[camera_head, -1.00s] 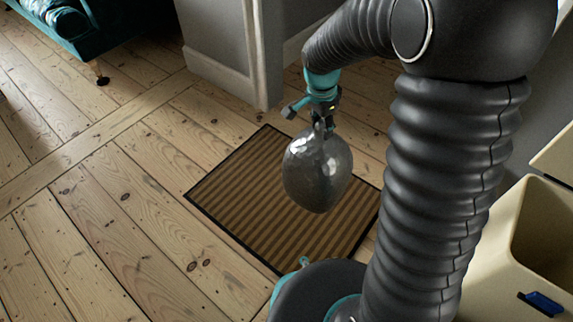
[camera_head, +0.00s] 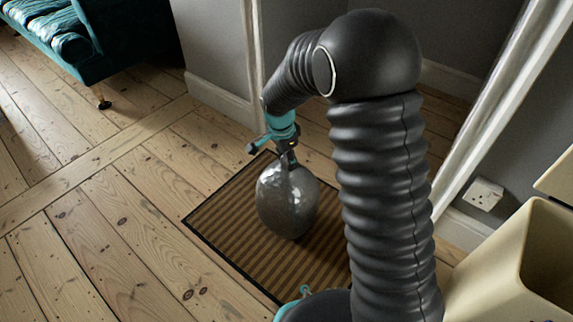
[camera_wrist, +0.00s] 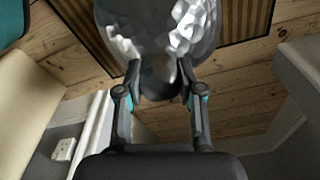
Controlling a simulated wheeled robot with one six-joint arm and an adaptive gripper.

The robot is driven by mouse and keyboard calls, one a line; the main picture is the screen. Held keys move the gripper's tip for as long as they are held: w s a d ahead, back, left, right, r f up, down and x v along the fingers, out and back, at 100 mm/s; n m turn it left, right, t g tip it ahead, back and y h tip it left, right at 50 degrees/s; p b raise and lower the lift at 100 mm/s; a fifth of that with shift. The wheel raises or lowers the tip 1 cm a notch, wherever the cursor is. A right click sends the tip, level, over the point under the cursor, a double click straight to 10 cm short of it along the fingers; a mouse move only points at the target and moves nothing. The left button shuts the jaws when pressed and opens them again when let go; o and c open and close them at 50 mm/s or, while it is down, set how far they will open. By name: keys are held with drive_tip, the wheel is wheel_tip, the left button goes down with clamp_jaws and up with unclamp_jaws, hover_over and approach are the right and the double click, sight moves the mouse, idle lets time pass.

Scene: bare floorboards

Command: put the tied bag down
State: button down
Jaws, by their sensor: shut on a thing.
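The tied bag (camera_head: 287,203) is a dark grey, shiny, rounded sack with a narrow neck at its top. My gripper (camera_head: 287,158) is shut on that neck, and the bag hangs upright below it. In the head view the bag appears over the striped brown doormat (camera_head: 222,222); I cannot tell whether its underside touches the mat. In the wrist view the bag (camera_wrist: 155,28) fills the top middle, with its neck between the two fingers of my gripper (camera_wrist: 160,85). The mat (camera_wrist: 240,18) shows behind it there.
A cream bin (camera_head: 500,262) stands open at the lower right. A teal sofa (camera_head: 75,40) is at the upper left. A doorway with a white frame (camera_head: 500,110) lies behind my arm, and a wall socket (camera_head: 484,194) is beside it. The floorboards at left (camera_head: 90,220) are clear.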

drive_tip(key=shift+f, duration=1.1)
drive_tip(key=c, duration=0.7)
unclamp_jaws()
drive_tip(key=shift+f, duration=0.1)
